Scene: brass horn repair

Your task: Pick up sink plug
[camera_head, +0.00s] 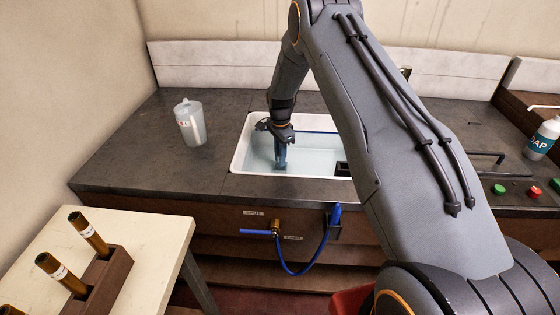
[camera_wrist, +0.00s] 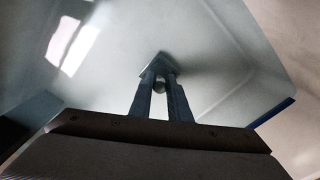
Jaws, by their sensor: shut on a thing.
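The white sink (camera_head: 239,157) is set into the dark counter and has a pale, bluish inside. My gripper (camera_head: 281,163) reaches down into its left part. In the wrist view, the two fingers of my gripper (camera_wrist: 161,80) close on a small grey piece, the sink plug (camera_wrist: 159,87), low in the sink. Only a little of the plug shows between the fingertips. In the head view the plug is hidden by my gripper. I cannot tell whether it is clear of the sink floor.
A clear jug (camera_head: 190,124) stands on the counter left of the sink. A blue hose (camera_head: 290,270) hangs from a brass valve (camera_head: 275,228) at the counter front. A soap bottle (camera_head: 543,138) and coloured buttons (camera_head: 534,191) are at right. A pale table (camera_head: 150,235) holds brass tubes in a rack.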

